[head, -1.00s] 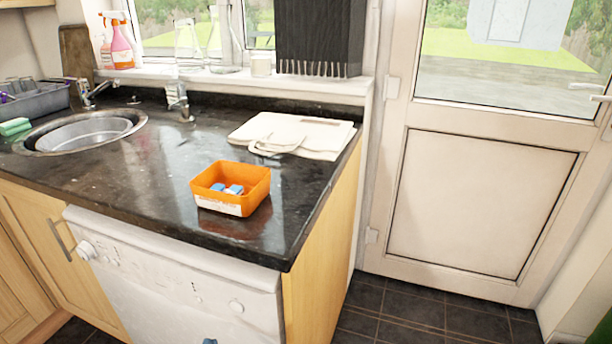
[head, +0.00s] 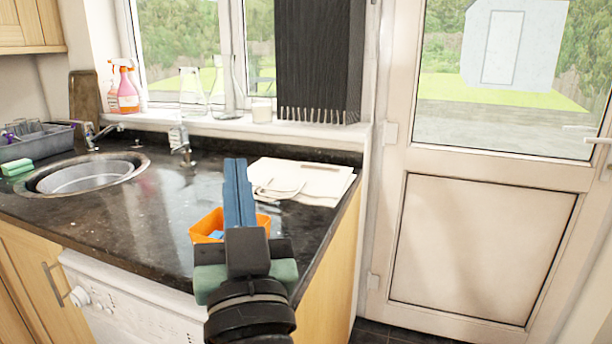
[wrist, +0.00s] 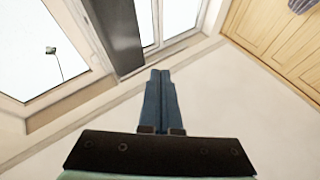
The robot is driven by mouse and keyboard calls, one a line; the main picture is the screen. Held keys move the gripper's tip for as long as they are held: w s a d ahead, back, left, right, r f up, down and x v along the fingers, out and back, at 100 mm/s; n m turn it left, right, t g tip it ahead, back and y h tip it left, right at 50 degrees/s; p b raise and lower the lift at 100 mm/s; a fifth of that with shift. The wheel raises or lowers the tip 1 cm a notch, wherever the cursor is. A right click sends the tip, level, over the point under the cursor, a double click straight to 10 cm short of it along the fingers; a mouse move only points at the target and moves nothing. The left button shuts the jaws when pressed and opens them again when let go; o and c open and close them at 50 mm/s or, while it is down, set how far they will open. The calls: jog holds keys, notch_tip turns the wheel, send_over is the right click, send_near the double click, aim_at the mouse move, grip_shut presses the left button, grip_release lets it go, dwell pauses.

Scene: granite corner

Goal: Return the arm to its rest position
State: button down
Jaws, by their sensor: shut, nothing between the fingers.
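My gripper (head: 236,170) rises in the middle of the head view with its blue fingers pointing up and pressed together, empty. In the wrist view my gripper (wrist: 160,74) also shows its two blue fingers side by side with nothing between them. In the head view it stands in front of the orange box (head: 205,228) on the dark counter and hides much of it. A bit of a blue item (head: 216,235) shows inside the box.
The dark granite counter (head: 120,230) holds a sink (head: 85,178) at left and a folded cream cloth bag (head: 305,180) at the back right. Spray bottles (head: 127,92) and glass flasks stand on the windowsill. A white door (head: 480,240) is at right. The wrist view shows wall, window and wooden cupboards.

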jog(key=s+d+r+m+t+h, duration=0.1)
jog(key=s+d+r+t+h, duration=0.2)
jog(key=s+r, duration=0.4)
jog(key=s+d+r+t+h, duration=0.25)
jog(key=s+d+r, duration=0.25)
jog(key=r, duration=0.4)
notch_tip(320, 180, up, 21)
jog(key=p, duration=2.1)
jog(key=shift+w+a+g+p, duration=0.3)
jog(key=shift+w+a+g, duration=0.1)
jog(key=shift+w+g, duration=0.05)
